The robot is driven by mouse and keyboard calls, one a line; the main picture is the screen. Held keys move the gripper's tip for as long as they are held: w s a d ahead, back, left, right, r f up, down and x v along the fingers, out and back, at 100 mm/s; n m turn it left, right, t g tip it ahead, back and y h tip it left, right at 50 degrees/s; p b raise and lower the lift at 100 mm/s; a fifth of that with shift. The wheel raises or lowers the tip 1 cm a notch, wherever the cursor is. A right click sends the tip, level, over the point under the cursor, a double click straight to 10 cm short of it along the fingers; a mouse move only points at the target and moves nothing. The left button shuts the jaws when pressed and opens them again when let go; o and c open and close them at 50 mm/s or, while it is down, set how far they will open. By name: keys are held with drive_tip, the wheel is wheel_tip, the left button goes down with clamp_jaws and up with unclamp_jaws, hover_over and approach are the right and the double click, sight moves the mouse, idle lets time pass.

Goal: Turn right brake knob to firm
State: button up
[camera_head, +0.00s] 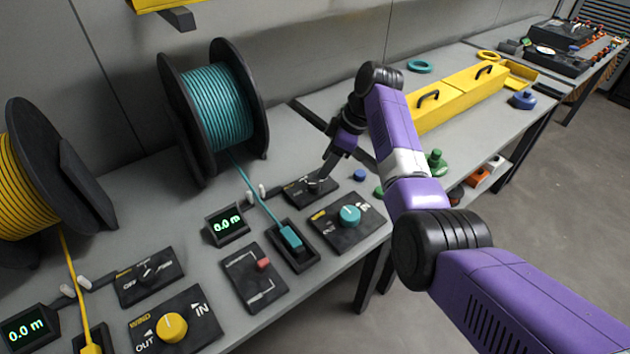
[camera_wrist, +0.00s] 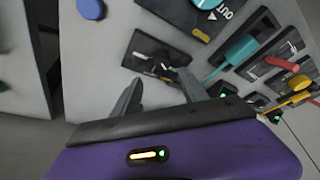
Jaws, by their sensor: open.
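The right brake panel (camera_head: 297,189) is a small black plate behind the teal wind panel, and it also shows in the wrist view (camera_wrist: 143,42). Its dark knob (camera_wrist: 160,69) has light markings beside it; its exact setting is too small to read. My gripper (camera_head: 317,184) reaches down over this panel. In the wrist view my gripper (camera_wrist: 158,79) has its two grey fingers apart, with the knob just ahead of and between the tips. I cannot tell whether either finger touches the knob. In the head view the fingers partly hide the knob.
The wind panel with a teal knob (camera_head: 349,215) and a teal connector (camera_head: 290,237) in a black holder sit just in front. A teal cable spool (camera_head: 217,108) stands to the left. The left brake panel (camera_head: 150,276) is farther left. A blue cap (camera_head: 359,175) lies to the right.

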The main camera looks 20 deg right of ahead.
sight(315, 184)
drive_tip(key=shift+n, duration=0.3)
drive_tip(key=shift+s+x, duration=0.15)
drive_tip(key=shift+x, duration=1.8)
drive_tip(key=shift+s+x, duration=0.15)
drive_tip(key=shift+x, duration=1.8)
clamp_jaws()
